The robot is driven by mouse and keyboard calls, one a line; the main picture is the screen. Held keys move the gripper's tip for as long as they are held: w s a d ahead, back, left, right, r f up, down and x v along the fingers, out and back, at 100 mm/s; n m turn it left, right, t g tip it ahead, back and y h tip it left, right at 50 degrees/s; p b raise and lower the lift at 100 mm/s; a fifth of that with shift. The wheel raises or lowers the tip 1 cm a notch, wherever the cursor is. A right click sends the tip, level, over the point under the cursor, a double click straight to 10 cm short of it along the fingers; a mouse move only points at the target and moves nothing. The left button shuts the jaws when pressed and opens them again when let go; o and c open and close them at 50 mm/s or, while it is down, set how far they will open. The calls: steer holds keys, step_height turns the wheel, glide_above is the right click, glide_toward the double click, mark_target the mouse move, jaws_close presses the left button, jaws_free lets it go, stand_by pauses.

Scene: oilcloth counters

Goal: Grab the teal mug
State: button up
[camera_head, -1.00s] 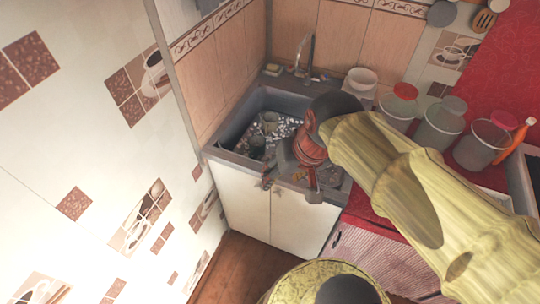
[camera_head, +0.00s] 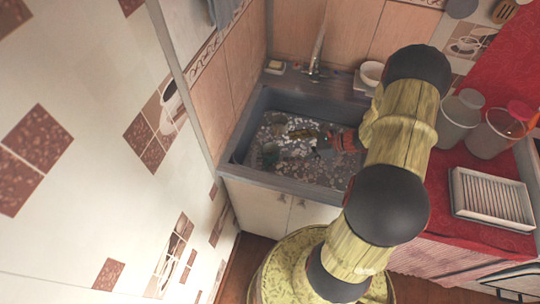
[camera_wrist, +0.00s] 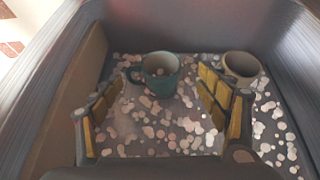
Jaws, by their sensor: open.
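In the wrist view the teal mug (camera_wrist: 160,74) stands upright among the pale pebble-like spots of the sink floor, its handle to the left. My gripper (camera_wrist: 160,98) is open, with one yellow-padded finger on each side. The mug is ahead of the gap between the fingertips, and nothing is held. In the head view a small dark greenish mug (camera_head: 270,154) shows in the sink, left of my gripper (camera_head: 306,144), which is low in the basin.
A beige cup (camera_wrist: 241,68) stands right of the teal mug, close to my right finger. The grey sink (camera_head: 240,140) has walls around my gripper. A tap (camera_head: 317,55) rises behind. A dish rack (camera_head: 492,198) and clear canisters (camera_head: 490,135) are on the red counter at right.

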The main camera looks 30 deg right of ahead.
steer(key=b, duration=0.3)
glide_toward(263, 150)
steer(key=x, duration=0.4)
steer(key=shift+f, duration=0.25)
steer(key=shift+c, duration=1.2)
